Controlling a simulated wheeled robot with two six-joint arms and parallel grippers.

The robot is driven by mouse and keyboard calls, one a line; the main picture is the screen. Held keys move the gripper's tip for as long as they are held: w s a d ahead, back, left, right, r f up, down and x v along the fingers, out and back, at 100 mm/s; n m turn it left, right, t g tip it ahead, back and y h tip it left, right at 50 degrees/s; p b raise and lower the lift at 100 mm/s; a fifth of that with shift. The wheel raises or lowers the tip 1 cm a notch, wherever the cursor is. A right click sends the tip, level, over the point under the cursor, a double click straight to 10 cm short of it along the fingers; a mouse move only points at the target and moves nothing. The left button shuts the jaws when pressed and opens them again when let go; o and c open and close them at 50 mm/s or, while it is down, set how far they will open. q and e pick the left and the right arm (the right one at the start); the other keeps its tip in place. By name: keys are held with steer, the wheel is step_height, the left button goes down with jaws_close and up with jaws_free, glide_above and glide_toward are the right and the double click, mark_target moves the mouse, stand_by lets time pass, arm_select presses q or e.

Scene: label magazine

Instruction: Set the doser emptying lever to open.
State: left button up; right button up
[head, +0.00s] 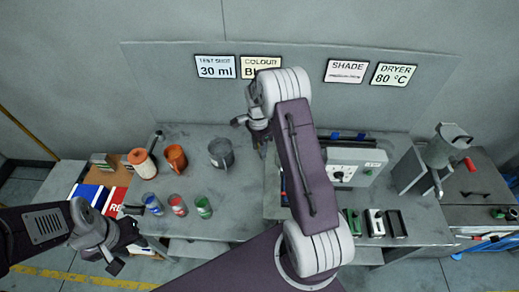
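A grey hopper-shaped device (444,152) with a red-ended handle (468,164) stands at the right end of the bench; it looks like the doser and its lever. The lever's exact setting is too small to tell. My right gripper (248,134) is over the back middle of the bench, well left of the device, with its fingers apart and seemingly empty. My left gripper (124,239) is low at the left front of the bench, far from the device, open and empty.
A grey pot (221,153), orange containers (176,157) and several small paint cans (178,205) stand on the left bench. A white control box (352,166) sits behind my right arm. Label cards (346,71) hang on the back panel.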

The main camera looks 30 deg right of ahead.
steer(key=shift+s+f+p, duration=0.3)
steer(key=shift+s+f, duration=0.2)
steer(key=shift+f, duration=0.35)
steer(key=shift+s+d+f, duration=0.15)
steer(key=shift+d+f, duration=0.1)
steer(key=shift+f, duration=0.05)
steer(key=shift+w+f, duration=0.1)
steer(key=shift+w, duration=0.15)
steer(key=shift+c, duration=1.3)
steer(key=shift+a, duration=0.15)
jaws_close()
steer(key=shift+w+r, duration=0.15)
steer(key=shift+r, duration=0.05)
